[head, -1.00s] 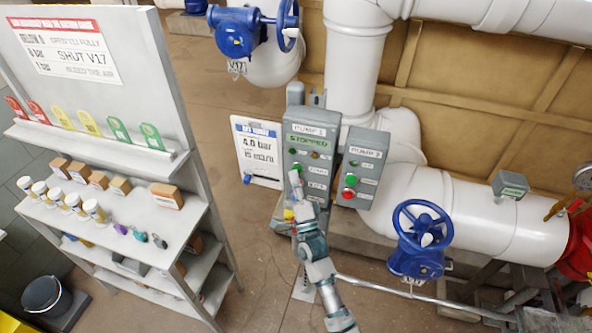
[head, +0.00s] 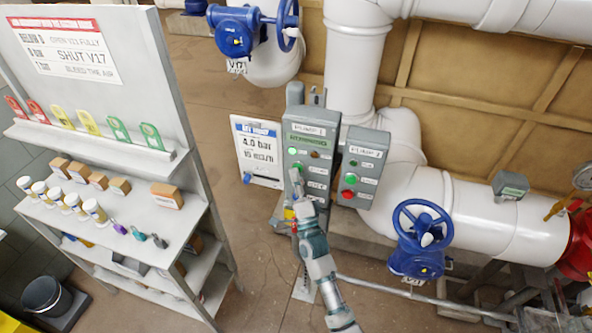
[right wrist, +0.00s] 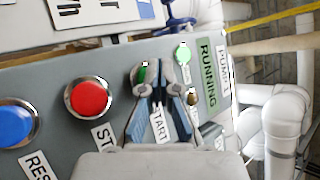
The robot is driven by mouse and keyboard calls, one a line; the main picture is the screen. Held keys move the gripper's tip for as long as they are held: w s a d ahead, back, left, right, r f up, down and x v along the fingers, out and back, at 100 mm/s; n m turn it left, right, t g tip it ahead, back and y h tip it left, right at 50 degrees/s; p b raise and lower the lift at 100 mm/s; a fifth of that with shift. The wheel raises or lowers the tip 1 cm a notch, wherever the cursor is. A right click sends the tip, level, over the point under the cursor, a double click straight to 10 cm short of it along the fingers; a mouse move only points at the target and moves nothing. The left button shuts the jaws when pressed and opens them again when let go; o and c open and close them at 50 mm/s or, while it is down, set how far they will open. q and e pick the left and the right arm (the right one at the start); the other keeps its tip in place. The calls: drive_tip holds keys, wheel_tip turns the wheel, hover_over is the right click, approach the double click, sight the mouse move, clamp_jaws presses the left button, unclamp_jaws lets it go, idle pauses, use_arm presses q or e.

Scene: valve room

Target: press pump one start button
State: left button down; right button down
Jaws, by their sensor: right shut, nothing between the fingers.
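The grey pump one box (head: 310,135) stands at the centre of the head view. Its display reads RUNNING (right wrist: 206,75) in the right wrist view, and a green lamp (right wrist: 183,54) beside it is lit. The green start button (right wrist: 142,75), above the START label, is partly hidden by my fingers. My right gripper (head: 296,177) is shut and empty, with its tips at this button; it also shows in the right wrist view (right wrist: 157,74). I cannot tell whether the tips touch it. My left gripper is not in view.
A red stop button (right wrist: 88,98) and a blue reset button (right wrist: 15,122) sit on the same panel. A second pump box (head: 362,165) stands right of it, a whiteboard (head: 258,150) left. A blue valve wheel (head: 422,222) and white pipes are at right.

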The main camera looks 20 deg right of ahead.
idle(0.5)
drive_tip(key=shift+s+a+p, duration=0.3)
drive_tip(key=shift+s+p, duration=0.05)
drive_tip(key=shift+s, duration=0.35)
drive_tip(key=s+a+p, duration=0.1)
drive_tip(key=s, duration=0.1)
drive_tip(key=s+a, duration=0.2)
drive_tip(key=shift+p, duration=0.35)
idle(0.5)
